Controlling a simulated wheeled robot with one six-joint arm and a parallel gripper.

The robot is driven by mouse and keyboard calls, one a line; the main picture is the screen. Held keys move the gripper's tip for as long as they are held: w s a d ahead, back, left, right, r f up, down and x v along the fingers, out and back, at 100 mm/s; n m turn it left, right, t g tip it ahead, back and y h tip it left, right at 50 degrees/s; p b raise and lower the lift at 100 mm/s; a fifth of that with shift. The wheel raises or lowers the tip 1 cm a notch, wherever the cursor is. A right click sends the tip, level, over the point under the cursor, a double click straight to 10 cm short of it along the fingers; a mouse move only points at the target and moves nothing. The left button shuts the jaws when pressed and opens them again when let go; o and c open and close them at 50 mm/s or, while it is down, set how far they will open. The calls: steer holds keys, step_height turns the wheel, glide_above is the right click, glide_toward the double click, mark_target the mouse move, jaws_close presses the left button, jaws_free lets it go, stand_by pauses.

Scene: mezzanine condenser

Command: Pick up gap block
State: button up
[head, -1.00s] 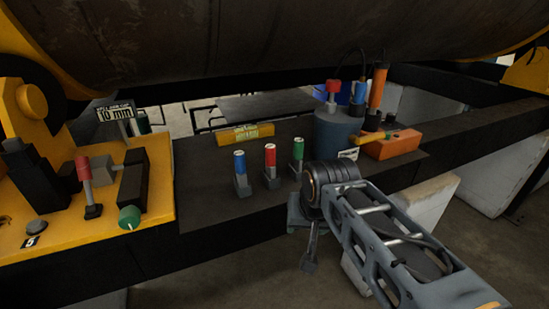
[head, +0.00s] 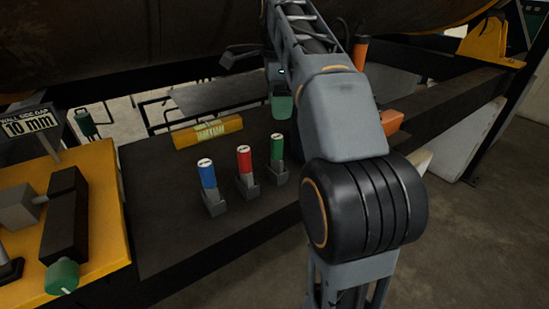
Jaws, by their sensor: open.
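No part in view is plainly marked as the gap block, so I cannot tell which it is. A yellow bar with a printed label (head: 208,131) lies on the dark bench. Blue (head: 208,174), red (head: 244,159) and green (head: 277,147) capped cylinders stand upright in small grey holders in front of it. My arm crosses the right of the head view, and its end, with my gripper (head: 281,104), shows only in part over the back of the bench, right of the yellow bar. The jaws are open and appear empty; the fingertips are not clear.
A yellow plate (head: 98,235) with a black block and green knob (head: 62,276) is at left, below a "10 mm" sign (head: 29,125). A large cylinder (head: 130,35) hangs overhead. My arm hides most of the orange box (head: 389,121). The bench's front middle is clear.

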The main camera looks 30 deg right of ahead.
mark_target(277, 137)
step_height(277, 137, down, 5)
steer(key=shift+f+b, duration=0.2)
steer(key=shift+b, duration=0.15)
steer(key=shift+a+f, duration=0.15)
steer(key=shift+f, duration=1.2)
steer(key=shift+a+f, duration=0.15)
steer(key=shift+f, duration=1.15)
jaws_close()
steer(key=shift+r, duration=0.1)
